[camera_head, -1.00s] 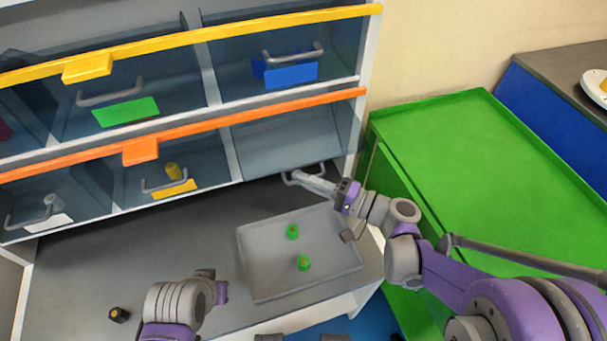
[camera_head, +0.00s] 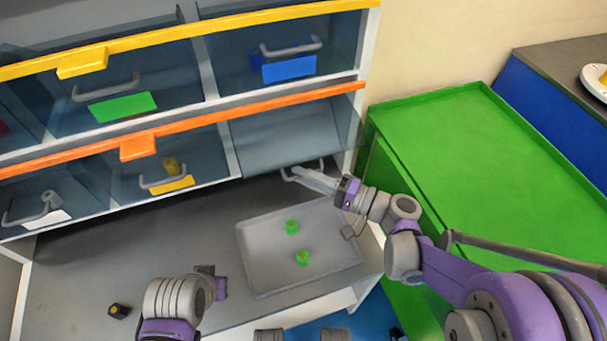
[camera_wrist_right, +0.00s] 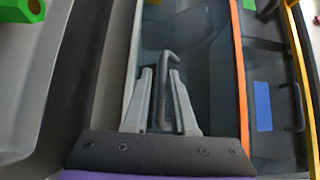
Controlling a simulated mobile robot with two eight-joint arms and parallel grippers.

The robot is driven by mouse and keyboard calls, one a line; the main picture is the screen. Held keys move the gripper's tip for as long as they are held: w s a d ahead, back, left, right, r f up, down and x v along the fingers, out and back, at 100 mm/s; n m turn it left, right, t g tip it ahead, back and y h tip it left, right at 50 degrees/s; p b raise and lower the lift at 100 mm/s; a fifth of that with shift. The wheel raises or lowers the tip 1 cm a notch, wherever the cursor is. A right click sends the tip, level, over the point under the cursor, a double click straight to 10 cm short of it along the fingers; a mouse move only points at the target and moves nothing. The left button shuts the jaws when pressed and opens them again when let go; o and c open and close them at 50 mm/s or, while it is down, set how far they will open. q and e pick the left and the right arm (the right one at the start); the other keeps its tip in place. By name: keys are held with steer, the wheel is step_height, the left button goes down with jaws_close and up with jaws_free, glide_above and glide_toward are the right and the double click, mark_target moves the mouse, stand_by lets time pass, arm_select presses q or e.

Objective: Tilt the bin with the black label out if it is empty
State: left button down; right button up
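The lower-right bin (camera_head: 285,135) of the rack has a see-through front and looks empty. Its grey handle (camera_head: 303,170) is near the bottom edge; I cannot make out a black label. My right gripper (camera_head: 308,178) is at this handle. In the right wrist view, the right gripper's fingers (camera_wrist_right: 161,75) are apart, with the handle (camera_wrist_right: 163,88) between them and gaps visible on both sides. My left gripper (camera_head: 206,270) is over the front of the table, pointing away, its fingers hidden.
Neighbouring bins bear yellow (camera_head: 170,184), white (camera_head: 47,217), green (camera_head: 122,107) and blue (camera_head: 289,68) labels. A grey tray (camera_head: 265,285) with two green parts stands below my right gripper. A dark nut (camera_head: 118,311) lies front left. A green cabinet (camera_head: 480,160) stands at right.

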arm_select(q)
steer(key=shift+r, duration=0.1)
arm_select(e)
steer(key=v, duration=1)
steer(key=shift+d, duration=0.25)
arm_select(q)
steer(key=shift+s, duration=0.1)
arm_select(e)
steer(key=shift+s, duration=0.15)
